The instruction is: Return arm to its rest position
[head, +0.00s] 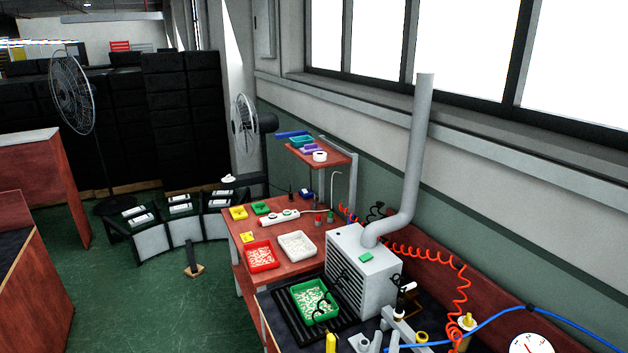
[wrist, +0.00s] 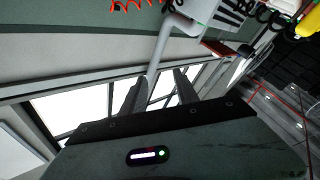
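My gripper (wrist: 160,84) shows in the wrist view, with its two dark fingers standing apart and nothing between them. It is open and empty. Behind the fingers are the windows, the wall and the grey exhaust pipe, seen at a tilt. The gripper touches nothing that I can see. I cannot make out my arm or gripper in the head view.
A red workbench (head: 275,218) holds red, white and yellow bins. A grey box (head: 362,268) with a tall pipe (head: 418,150) stands by the wall. A green bin (head: 331,312) is in front.

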